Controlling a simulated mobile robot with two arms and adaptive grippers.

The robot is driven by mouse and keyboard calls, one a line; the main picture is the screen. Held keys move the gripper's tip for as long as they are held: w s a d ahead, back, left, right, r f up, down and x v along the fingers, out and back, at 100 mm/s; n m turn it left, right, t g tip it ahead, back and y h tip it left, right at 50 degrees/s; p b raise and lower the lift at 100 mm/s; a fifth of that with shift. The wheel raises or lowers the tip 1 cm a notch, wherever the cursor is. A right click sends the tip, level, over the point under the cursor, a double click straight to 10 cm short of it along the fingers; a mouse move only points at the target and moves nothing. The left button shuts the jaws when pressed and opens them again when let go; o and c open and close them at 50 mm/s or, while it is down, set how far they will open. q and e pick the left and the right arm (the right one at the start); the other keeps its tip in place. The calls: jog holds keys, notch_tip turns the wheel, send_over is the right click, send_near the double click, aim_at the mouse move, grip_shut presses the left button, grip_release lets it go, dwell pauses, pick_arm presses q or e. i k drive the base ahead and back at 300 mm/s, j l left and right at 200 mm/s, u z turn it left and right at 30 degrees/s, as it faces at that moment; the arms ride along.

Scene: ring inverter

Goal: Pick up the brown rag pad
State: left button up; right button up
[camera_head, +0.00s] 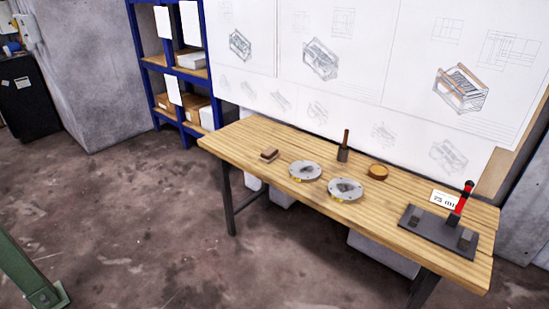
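Neither of my grippers shows in the head view, so nothing is seen touching the pad.
Two round grey metal discs (305,171) (345,189) lie right of the pad. Behind them stand a wooden-handled tool (344,150) and a round brown piece (378,171). A dark base with a red-handled lever (440,228) and a white label card (444,200) occupy the right end. Blue shelving (146,80) stands behind left. Floor in front is clear.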

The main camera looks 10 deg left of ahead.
aim_at(269, 156)
jog(key=i+j, duration=0.15)
jog(key=i, duration=0.25)
jog(key=i+j+z, duration=0.1)
jog(key=i, duration=0.3)
jog(key=i+j, duration=0.3)
jog(key=i+l+z, duration=0.05)
jog(key=i, duration=0.1)
